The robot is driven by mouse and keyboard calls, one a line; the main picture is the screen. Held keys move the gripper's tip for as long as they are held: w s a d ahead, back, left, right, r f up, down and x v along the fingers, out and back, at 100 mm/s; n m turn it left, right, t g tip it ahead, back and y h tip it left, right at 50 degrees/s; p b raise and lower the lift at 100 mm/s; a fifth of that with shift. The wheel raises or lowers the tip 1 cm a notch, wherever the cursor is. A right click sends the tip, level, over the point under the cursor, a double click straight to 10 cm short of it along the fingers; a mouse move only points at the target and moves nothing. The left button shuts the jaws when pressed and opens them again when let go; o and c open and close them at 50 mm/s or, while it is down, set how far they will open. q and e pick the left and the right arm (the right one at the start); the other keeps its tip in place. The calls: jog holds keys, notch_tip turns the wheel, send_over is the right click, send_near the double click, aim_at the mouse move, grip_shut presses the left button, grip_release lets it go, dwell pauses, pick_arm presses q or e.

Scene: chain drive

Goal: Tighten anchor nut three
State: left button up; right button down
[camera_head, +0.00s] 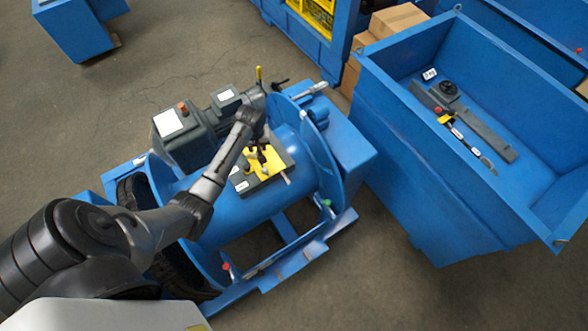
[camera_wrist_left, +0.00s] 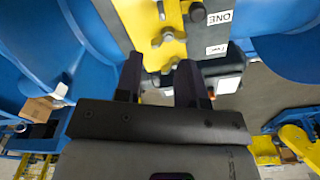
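A yellow plate (camera_head: 262,163) with dark fittings and small white labels lies on top of the blue drum (camera_head: 238,212). In the left wrist view the yellow plate (camera_wrist_left: 147,25) carries a grey nut or bolt head (camera_wrist_left: 168,36), and one label (camera_wrist_left: 220,18) reads ONE; the second label is too small to read. My left gripper (camera_head: 257,150) is over the plate. Its two fingers (camera_wrist_left: 160,72) are apart, with yellow plate and some grey hardware showing between them; I see no firm grip. Which nut is number three cannot be told. My right gripper is in neither view.
A grey motor (camera_head: 188,136) stands at the plate's back left. A blue open bin (camera_head: 412,140) at the right holds a long grey bar (camera_head: 485,132) and small parts. Cardboard boxes (camera_head: 398,20) stand behind it. Open floor (camera_head: 75,110) lies to the left.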

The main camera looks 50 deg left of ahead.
aim_at(263, 166)
pick_arm(q)
jog(key=f+n, duration=0.1)
jog(key=f, duration=0.3)
jog(key=f+n+b, duration=0.1)
jog(key=f+n, duration=0.1)
jog(key=f, duration=0.3)
jog(key=d+f+n+b, duration=0.1)
jog(key=f, duration=0.3)
jog(key=shift+f+n, duration=0.15)
jog(key=shift+n, duration=0.25)
jog(key=shift+f, duration=0.75)
jog(key=c, duration=0.6)
